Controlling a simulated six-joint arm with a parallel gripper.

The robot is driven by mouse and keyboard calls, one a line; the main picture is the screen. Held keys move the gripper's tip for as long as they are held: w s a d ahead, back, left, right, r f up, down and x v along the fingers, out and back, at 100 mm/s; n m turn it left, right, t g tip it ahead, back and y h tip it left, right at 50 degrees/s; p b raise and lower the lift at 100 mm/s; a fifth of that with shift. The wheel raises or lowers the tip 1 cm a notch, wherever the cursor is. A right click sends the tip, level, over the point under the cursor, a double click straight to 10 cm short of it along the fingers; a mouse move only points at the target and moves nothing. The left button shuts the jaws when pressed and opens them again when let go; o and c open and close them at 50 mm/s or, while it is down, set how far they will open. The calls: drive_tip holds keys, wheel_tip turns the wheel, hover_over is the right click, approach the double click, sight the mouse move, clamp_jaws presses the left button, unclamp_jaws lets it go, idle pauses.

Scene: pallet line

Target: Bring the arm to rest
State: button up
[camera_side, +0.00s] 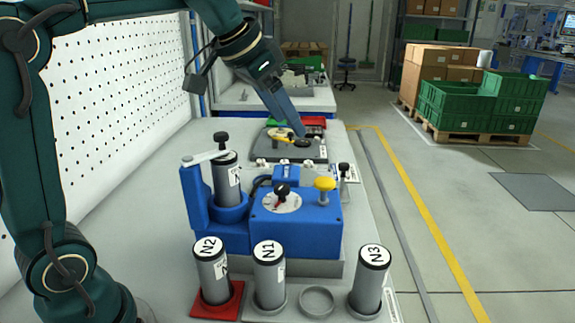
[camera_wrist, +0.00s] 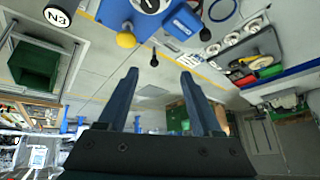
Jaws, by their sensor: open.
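My gripper (camera_side: 298,128) hangs above the far part of the bench, past the blue fixture, with its fingers pointing down to the right. In the wrist view, the two fingers of my gripper (camera_wrist: 160,74) stand apart with nothing between them. In the side view, the fingers overlap a grey board (camera_side: 315,150) with a yellow ring and black parts, and I cannot tell how much height separates them. A blue fixture (camera_side: 300,225) with a dial and a yellow knob (camera_side: 324,184) stands nearer, with a grey cylinder (camera_side: 226,180) upright in its left holder under a lever.
Grey cylinders N2 (camera_side: 212,275), N1 (camera_side: 269,280) and N3 (camera_side: 369,285) stand upright at the front; N2 is on a red base. An empty round holder (camera_side: 317,301) sits between N1 and N3. A white perforated panel (camera_side: 120,90) borders the left. Green crates (camera_side: 465,105) stand far right.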

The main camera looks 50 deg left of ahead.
drive_tip(key=s+d+f, duration=0.1)
drive_tip(key=s+d, duration=0.1)
drive_tip(key=s, duration=0.4)
drive_tip(key=s+d+f, duration=0.2)
drive_tip(key=s, duration=0.4)
drive_tip(key=s+f+n+g, duration=0.1)
drive_tip(key=s+f+n, duration=0.1)
drive_tip(key=s+f, duration=0.4)
drive_tip(key=shift+s+d+f, duration=0.2)
drive_tip(key=shift+s+f, duration=0.1)
drive_tip(key=shift+f, duration=0.55)
